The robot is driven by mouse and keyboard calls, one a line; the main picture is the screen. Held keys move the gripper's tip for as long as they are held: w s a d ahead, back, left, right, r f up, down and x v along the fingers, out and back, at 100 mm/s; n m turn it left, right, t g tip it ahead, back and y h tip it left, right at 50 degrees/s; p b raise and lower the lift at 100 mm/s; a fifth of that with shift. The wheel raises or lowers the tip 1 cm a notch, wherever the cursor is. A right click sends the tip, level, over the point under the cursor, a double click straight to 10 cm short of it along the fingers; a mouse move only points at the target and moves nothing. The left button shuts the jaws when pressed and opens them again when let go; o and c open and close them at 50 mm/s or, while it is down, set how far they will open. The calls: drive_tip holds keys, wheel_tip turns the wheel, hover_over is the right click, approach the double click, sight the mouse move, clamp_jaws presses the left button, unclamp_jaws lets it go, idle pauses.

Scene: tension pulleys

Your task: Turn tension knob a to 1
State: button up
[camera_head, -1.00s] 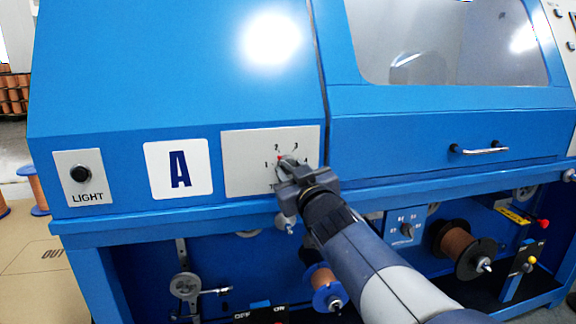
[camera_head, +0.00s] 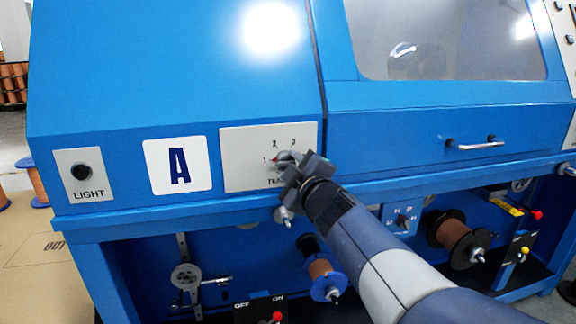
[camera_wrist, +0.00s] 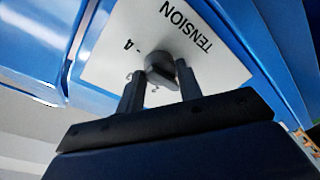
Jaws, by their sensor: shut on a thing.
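The tension knob (camera_wrist: 161,70) is a dark grey round knob on a pale panel (camera_head: 240,160) beside the large letter A (camera_head: 179,167). In the head view a red pointer mark (camera_head: 274,160) on the knob points left, at the number 1. My gripper (camera_head: 297,168) reaches in from the lower right. It is shut on the knob, with one finger on each side, as the wrist view (camera_wrist: 157,92) shows. My gripper hides part of the panel, including the number 4 in the head view and part of the printed word. The wrist view shows the 4 and TENSION.
A LIGHT button panel (camera_head: 80,174) is at the left. A blue ledge (camera_head: 130,217) runs below the panel. A handle (camera_head: 475,145) sticks out at the right. Wire spools (camera_head: 459,240) and an OFF/ON switch (camera_head: 277,316) are underneath.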

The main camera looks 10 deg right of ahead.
idle(0.3)
drive_tip(key=o, duration=1)
